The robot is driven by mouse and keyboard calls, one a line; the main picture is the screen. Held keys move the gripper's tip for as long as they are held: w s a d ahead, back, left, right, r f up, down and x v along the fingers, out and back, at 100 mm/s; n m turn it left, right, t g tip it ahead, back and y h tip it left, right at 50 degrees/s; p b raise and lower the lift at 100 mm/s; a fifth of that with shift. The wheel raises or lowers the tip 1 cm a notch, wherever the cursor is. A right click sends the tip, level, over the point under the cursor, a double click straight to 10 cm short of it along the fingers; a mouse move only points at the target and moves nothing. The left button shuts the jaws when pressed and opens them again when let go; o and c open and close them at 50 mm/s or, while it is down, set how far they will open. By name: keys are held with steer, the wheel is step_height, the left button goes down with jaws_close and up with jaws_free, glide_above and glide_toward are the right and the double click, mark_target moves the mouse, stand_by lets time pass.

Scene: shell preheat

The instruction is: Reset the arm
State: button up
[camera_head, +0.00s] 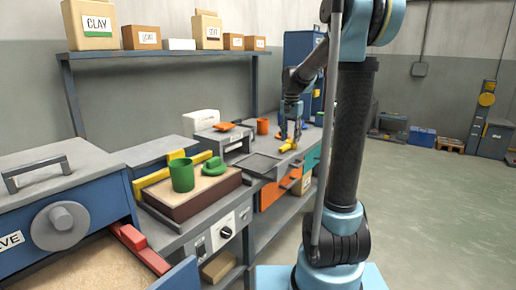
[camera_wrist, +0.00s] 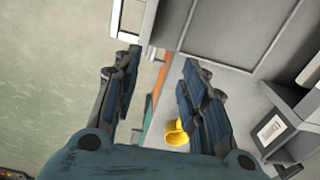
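My gripper (camera_head: 291,122) hangs from the dark arm above the far part of the workbench (camera_head: 262,165), fingers pointing down. In the wrist view, my gripper (camera_wrist: 160,64) has its two dark blue fingers spread wide, with nothing held between them. A small yellow piece (camera_head: 289,147) lies on the bench by the gripper in the head view. A yellow, cup-like piece (camera_wrist: 177,133) shows beside the right finger in the wrist view, partly hidden by it. I cannot tell whether the finger touches it.
A green cup (camera_head: 182,175) stands on a brown-sided box at the near bench. A blue box with a dial (camera_head: 62,222) is at the left, with red bars beside it. An orange cup (camera_head: 263,126) stands farther back. The floor (camera_head: 440,200) at right is open.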

steer(key=s+d+f+n+t, duration=0.1)
steer(key=s+d+f+n, duration=0.1)
steer(key=s, duration=0.8)
steer(key=s+d+f+n, duration=0.1)
steer(key=s+n, duration=0.1)
steer(key=s, duration=0.9)
steer(key=s+d+f+n, duration=0.1)
steer(key=s+f+n, duration=0.2)
steer(key=s+f, duration=0.8)
steer(key=s, duration=0.2)
steer(key=shift+s+d+f+t, duration=0.25)
steer(key=shift+s+f+t, duration=0.15)
steer(key=shift+w+f, duration=0.2)
steer(key=shift+w, duration=0.25)
